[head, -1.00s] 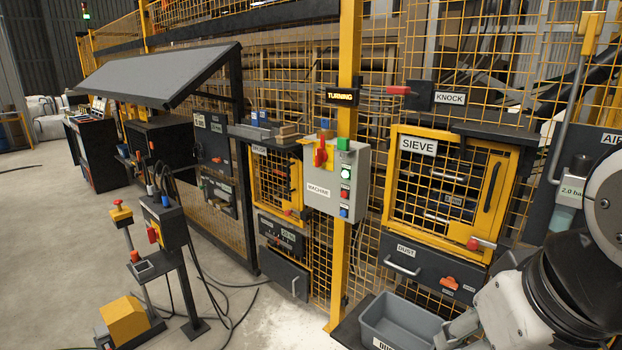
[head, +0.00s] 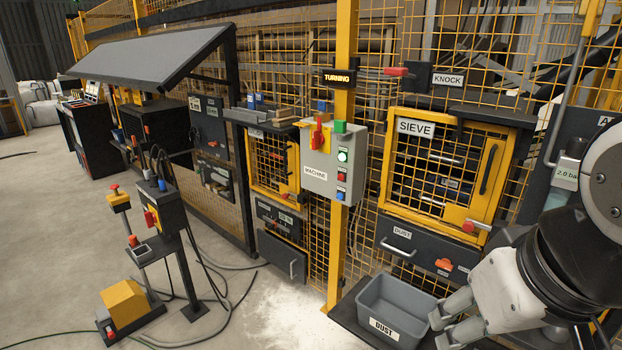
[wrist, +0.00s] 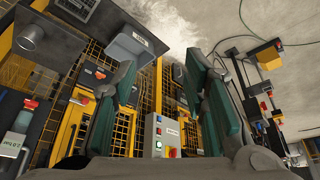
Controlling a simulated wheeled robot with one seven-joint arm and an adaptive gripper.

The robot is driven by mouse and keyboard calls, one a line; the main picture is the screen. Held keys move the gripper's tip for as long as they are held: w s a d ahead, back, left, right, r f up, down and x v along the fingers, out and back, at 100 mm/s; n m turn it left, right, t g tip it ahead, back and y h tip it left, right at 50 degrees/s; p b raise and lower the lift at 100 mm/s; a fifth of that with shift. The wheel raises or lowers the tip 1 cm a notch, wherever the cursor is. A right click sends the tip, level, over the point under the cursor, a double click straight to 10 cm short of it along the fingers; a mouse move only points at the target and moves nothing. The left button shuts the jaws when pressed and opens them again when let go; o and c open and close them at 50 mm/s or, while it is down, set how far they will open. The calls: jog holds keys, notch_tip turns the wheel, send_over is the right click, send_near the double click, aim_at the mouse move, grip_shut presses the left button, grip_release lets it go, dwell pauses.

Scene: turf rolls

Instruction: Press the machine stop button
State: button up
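The grey control box labelled MACHINE (head: 318,172) is fixed to the yellow post in the middle of the head view. On its right side are a lit green button (head: 343,155), a red button (head: 341,177) and a blue button (head: 340,196), with labels too small to read. A red switch on a yellow plate (head: 319,137) is at its upper left. The box shows upside down in the wrist view (wrist: 176,136), between the finger pads. My gripper (head: 443,329) is at lower right, well away from the box; in the wrist view its fingers (wrist: 162,65) are apart and empty.
A grey DUST bin (head: 385,325) stands beside my gripper, below the SIEVE door (head: 447,175). The KNOCK unit (head: 447,80) juts out above. A TURNING sign (head: 338,78) is lit. A pedestal with cables (head: 160,215) stands left; open floor lies between.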

grip_shut()
dwell(1.3)
